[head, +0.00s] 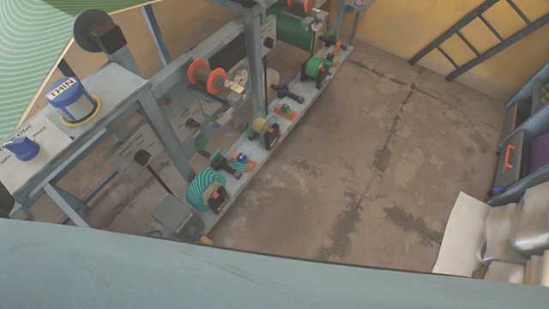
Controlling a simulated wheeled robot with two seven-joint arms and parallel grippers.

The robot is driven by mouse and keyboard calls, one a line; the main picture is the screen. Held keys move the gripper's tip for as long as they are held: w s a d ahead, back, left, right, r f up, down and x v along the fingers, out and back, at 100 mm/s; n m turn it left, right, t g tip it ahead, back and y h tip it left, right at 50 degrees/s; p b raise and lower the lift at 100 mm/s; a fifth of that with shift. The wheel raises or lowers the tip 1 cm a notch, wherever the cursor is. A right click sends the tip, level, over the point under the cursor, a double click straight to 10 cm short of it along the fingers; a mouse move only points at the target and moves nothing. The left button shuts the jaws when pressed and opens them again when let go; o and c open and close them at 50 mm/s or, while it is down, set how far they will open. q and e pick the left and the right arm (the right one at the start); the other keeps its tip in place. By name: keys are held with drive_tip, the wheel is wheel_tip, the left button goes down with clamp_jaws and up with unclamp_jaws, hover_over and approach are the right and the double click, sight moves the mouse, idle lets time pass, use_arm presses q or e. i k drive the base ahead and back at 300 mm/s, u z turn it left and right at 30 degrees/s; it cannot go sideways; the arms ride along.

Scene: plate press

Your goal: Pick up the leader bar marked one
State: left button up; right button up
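I cannot pick out a leader bar marked one in the head view. Neither of my grippers is in view. On the left, a white panel (38,152) carries a blue knob (22,149) with small lettering beside it that ends in "ONE". A larger blue dial (72,101) with a yellow base and the label "THIN" stands behind it.
A grey machine frame (172,135) runs from lower left to upper centre, with an orange-flanged spool (208,78) and a teal roll (207,190). Concrete floor (340,150) is clear. Sacks (505,232) and a white sheet (460,235) lie at right. A pale blue-green surface (250,280) fills the foreground.

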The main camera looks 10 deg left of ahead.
sight(242, 158)
drive_tip(key=z, duration=1.1)
drive_tip(key=i, duration=0.7)
drive_tip(key=u, duration=2.75)
